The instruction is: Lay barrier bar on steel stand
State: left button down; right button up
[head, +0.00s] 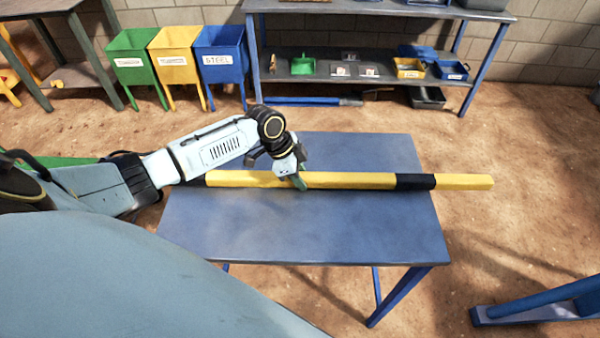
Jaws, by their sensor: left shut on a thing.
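The barrier bar (350,180) is a long yellow bar with black bands. It lies lengthwise across, or just above, the blue steel stand (310,232), a table-like stand with blue legs. Its right end sticks out past the stand's right edge; its left part is partly hidden behind my left arm. My left gripper (298,181) is shut on the bar near the middle of the stand. I cannot tell whether the bar touches the top. My right gripper is not in view.
Green (133,58), yellow (175,57) and blue (220,57) bins stand at the back left. A workbench (375,8) with trays on its lower shelf is against the block wall. A blue metal frame (540,305) lies at the lower right. Bare floor surrounds the stand's right side.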

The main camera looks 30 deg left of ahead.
pick_arm(q)
jog(key=shift+f, duration=0.25)
dwell(1.0)
jog(key=c, duration=0.9)
grip_release()
jog(key=shift+f, duration=0.1)
jog(key=shift+s+a+r+p, duration=0.15)
jog(key=shift+a+r+p, duration=0.05)
jog(key=shift+r+p, duration=0.45)
jog(key=shift+p+v, duration=4.7)
jog(key=shift+v, duration=0.2)
